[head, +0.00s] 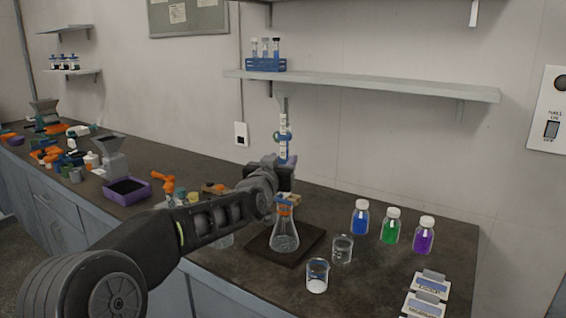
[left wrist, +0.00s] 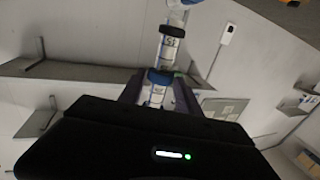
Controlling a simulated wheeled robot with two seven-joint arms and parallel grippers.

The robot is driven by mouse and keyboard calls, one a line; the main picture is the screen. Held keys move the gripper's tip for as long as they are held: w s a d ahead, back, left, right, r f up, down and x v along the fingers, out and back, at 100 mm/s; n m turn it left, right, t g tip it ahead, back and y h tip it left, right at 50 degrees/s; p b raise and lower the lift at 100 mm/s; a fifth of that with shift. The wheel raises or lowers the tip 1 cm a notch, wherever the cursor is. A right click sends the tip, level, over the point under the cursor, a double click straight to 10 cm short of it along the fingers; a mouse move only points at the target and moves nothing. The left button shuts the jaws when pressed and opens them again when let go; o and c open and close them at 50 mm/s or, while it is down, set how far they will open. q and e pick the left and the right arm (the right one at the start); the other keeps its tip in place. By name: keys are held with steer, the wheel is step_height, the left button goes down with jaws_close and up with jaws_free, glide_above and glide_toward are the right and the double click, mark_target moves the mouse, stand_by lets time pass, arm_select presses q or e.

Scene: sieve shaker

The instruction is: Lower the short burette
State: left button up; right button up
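The short burette (head: 284,147) stands upright above the conical flask (head: 285,240), a clear tube with white label bands and blue rings. An orange piece (head: 286,198) shows at the flask's mouth. The flask stands on a dark base plate (head: 310,252). My left gripper (head: 281,163) is at the burette's lower part and hides some of it. In the left wrist view, the burette (left wrist: 167,50) runs up from between the two fingers (left wrist: 158,95), which lie close on both sides and look shut on it. My right gripper is not in view.
Two glass beakers, one clear (head: 342,249) and one with white contents (head: 317,276), stand right of the flask. Blue (head: 360,217), green (head: 390,225) and purple (head: 424,235) bottles stand behind them. A wall shelf (head: 360,86) holds a blue tube rack (head: 265,65) above.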

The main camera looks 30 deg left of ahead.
arm_select(q)
steer(key=b+v, duration=0.1)
steer(key=v, duration=0.4)
steer(key=s+d+r+p, duration=0.1)
steer(key=s+r+p, duration=0.3)
steer(key=r, duration=0.3)
steer(key=shift+s+d, duration=0.3)
stand_by(0.6)
